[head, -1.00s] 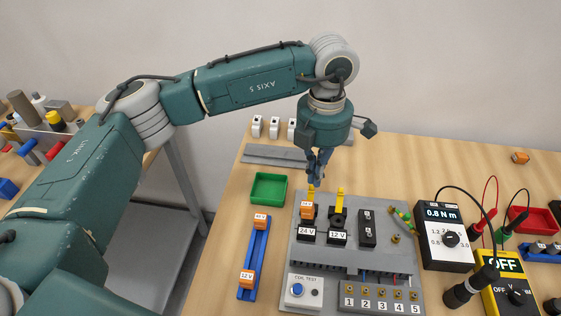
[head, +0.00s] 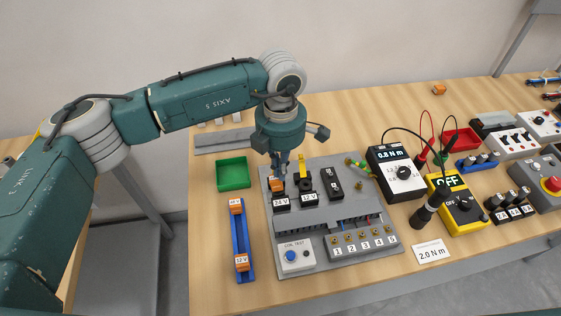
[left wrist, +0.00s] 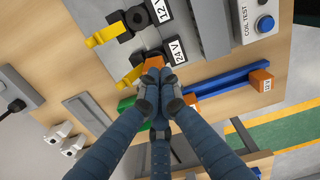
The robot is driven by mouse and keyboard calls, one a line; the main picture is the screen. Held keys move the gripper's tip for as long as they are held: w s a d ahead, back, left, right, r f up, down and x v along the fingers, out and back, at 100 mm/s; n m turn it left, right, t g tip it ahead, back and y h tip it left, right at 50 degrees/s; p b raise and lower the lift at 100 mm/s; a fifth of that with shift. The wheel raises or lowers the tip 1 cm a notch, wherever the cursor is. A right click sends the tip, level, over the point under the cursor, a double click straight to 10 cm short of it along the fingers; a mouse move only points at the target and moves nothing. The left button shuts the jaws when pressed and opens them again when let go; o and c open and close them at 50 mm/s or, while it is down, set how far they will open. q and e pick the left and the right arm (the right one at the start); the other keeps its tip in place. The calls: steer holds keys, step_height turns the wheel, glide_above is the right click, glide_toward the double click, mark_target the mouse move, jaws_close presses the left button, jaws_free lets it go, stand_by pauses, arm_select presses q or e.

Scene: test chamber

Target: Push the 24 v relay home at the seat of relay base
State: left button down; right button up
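The orange 24 V relay (head: 276,185) stands at the relay base labelled 24 V (head: 281,204), on the grey panel (head: 316,217). In the left wrist view the relay (left wrist: 155,63) shows just past my fingertips. My left gripper (head: 279,173) points down right over the relay, with its fingers drawn together at the tips (left wrist: 154,76). The fingertips look at or very near the relay's top; contact is not clear. A yellow lever (left wrist: 134,75) stands beside the relay. How deep the relay sits is hidden. My right gripper is not in view.
The 12 V base (head: 309,197) with its yellow lever (head: 300,166) is close on the right. A blue rail (head: 240,235) with orange relays and a green tray (head: 233,172) lie left. A torque meter (head: 395,172) and yellow multimeter (head: 457,203) stand right.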

arm_select(q)
steer(key=shift+f, duration=0.65)
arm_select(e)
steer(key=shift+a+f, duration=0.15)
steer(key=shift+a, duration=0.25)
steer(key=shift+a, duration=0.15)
arm_select(q)
steer(key=shift+f+b, duration=0.25)
steer(key=shift+b, duration=0.15)
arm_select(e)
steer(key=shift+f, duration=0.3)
arm_select(q)
steer(key=shift+f+b, duration=0.35)
steer(key=shift+b, duration=0.15)
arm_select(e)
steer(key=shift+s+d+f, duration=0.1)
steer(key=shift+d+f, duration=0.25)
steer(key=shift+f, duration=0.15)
arm_select(q)
step_height(320, 180, up, 2)
steer(key=shift+w, duration=0.1)
steer(key=shift+r, duration=0.7)
step_height(320, 180, up, 11)
steer(key=shift+r, duration=0.15)
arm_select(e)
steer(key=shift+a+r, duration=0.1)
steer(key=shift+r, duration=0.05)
